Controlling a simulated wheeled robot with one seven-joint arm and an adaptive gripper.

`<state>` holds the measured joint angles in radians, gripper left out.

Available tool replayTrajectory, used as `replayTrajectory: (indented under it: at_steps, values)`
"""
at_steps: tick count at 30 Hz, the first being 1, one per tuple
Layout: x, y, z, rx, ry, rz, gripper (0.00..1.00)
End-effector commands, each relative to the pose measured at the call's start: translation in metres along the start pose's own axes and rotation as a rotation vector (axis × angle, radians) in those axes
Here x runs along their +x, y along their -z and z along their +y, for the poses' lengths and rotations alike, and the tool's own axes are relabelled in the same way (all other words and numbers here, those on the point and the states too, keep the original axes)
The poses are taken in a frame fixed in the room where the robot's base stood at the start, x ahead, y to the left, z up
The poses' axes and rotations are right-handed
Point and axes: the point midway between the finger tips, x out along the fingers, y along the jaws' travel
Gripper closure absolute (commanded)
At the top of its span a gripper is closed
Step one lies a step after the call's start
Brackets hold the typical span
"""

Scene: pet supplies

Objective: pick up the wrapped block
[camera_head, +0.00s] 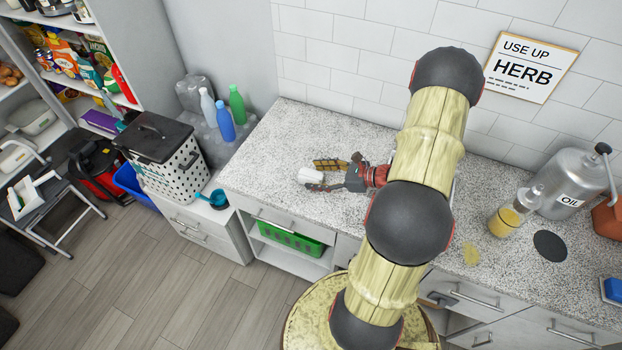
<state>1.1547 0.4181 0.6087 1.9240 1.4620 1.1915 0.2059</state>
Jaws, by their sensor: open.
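A small white block (309,175), which looks like the wrapped block, lies on the speckled countertop (270,140) left of the picture's middle. My gripper (318,176) is low over the counter and points left, with its fingers spread. The white block is at the fingertips, between the upper and lower finger. I cannot tell whether either finger touches it. The block's right end is close to the gripper's palm side and partly hard to make out.
A glass jar with yellow contents (505,222), a metal oil can (575,185) and a dark round disc (550,245) stand to the right. Bottles (237,105) and a lidded basket (170,165) are left, beyond the counter. The tiled wall bounds the back.

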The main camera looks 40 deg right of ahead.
Motion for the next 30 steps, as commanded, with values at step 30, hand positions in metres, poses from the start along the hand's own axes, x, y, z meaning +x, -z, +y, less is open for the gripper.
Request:
replayTrajectory:
  at_steps: [30]
  values:
    - [0.026,0.000,0.000,-0.001,-0.001,0.000,0.72]
